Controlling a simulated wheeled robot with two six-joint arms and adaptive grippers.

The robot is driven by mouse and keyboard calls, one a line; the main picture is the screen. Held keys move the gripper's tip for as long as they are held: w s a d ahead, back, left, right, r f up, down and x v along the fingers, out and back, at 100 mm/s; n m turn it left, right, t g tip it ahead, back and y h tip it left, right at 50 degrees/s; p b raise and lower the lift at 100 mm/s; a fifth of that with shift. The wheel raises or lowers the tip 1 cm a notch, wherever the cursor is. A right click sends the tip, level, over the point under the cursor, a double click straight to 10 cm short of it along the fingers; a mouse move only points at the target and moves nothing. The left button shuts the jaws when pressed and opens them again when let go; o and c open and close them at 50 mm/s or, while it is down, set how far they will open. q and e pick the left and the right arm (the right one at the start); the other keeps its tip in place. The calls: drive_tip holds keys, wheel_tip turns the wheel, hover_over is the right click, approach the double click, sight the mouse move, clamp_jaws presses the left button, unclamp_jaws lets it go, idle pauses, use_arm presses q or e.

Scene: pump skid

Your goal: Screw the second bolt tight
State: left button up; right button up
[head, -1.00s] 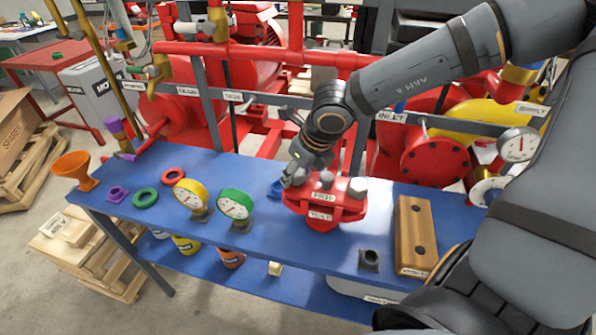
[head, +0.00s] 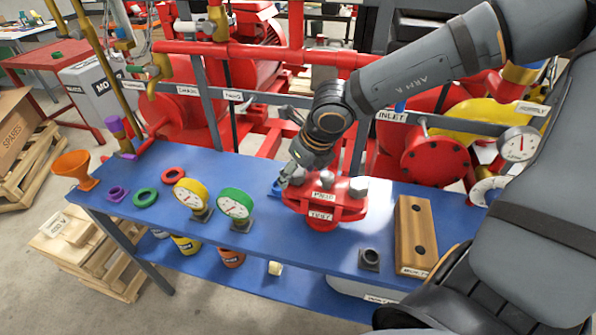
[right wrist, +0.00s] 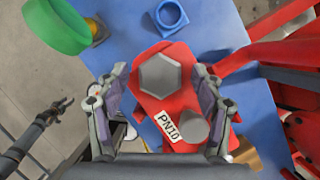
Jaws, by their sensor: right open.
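The red flange assembly (head: 322,207) with PN10 and TEST labels sits on the blue bench. A grey hex bolt head (right wrist: 160,75) on it lies between the fingers of my right gripper (right wrist: 161,80), with gaps on both sides. My right gripper also shows in the head view (head: 291,178), pointing down over the flange's left side, and it is open. A second grey bolt (right wrist: 194,127) stands beside the PN10 label. In the head view, grey bolts show at the middle (head: 327,179) and right (head: 358,187) of the flange. A small dark gripper, apparently my left (right wrist: 60,106), shows at the wrist view's left; its jaws are unclear.
A wooden block (head: 415,235) and a dark fitting (head: 369,260) are to the right. Red pipework rises behind the bench.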

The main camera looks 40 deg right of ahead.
drive_tip(key=v, duration=0.7)
drive_tip(key=shift+r, duration=0.2)
drive_tip(key=shift+s, duration=0.15)
